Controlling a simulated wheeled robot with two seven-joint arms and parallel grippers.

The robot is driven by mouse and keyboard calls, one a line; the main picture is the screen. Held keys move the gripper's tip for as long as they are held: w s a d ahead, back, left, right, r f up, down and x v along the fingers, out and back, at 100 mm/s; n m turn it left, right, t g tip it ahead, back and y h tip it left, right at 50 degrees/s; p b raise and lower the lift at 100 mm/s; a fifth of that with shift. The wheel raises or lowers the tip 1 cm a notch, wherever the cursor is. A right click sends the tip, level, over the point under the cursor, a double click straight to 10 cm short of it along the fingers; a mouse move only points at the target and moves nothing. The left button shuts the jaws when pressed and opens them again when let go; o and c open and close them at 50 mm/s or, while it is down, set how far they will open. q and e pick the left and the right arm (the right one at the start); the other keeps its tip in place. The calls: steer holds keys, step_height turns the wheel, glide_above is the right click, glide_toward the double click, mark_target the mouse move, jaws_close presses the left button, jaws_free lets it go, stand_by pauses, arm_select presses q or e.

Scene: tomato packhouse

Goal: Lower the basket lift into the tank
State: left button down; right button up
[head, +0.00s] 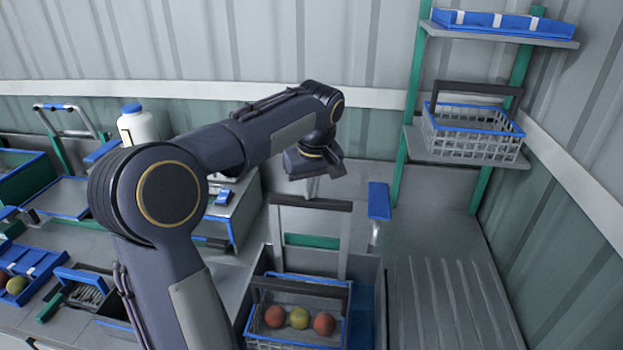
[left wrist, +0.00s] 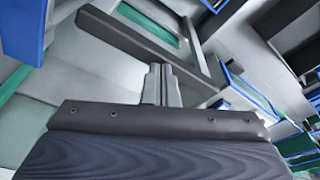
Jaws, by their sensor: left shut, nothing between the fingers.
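The tank (head: 367,298) is a grey open box at the lower middle of the head view. A wire basket with a blue rim (head: 277,345) and dark handle sits within its opening, holding two red tomatoes and a yellowish one. I cannot tell how deep it sits. Behind it stands the basket lift's frame, with a dark crossbar (head: 311,202) on top. My left gripper (head: 312,187) is shut and empty, just above this bar. In the left wrist view its fingertips (left wrist: 161,70) are close to the dark bar (left wrist: 140,40); contact is unclear. My right gripper is not in view.
A blue-topped post (head: 378,201) stands right of the lift frame. A ribbed drainboard (head: 450,300) lies empty at the right. A shelf rack holds an empty wire basket (head: 470,140) and a blue tray (head: 500,25). Crates, a white jug (head: 138,127) and tomatoes stand left.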

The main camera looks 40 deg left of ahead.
arm_select(q)
steer(key=shift+f+b, duration=4)
steer(key=shift+f, duration=1.85)
step_height(320, 180, up, 16)
steer(key=p, duration=1.5)
steer(key=shift+r, duration=0.25)
steer(key=shift+f, duration=0.15)
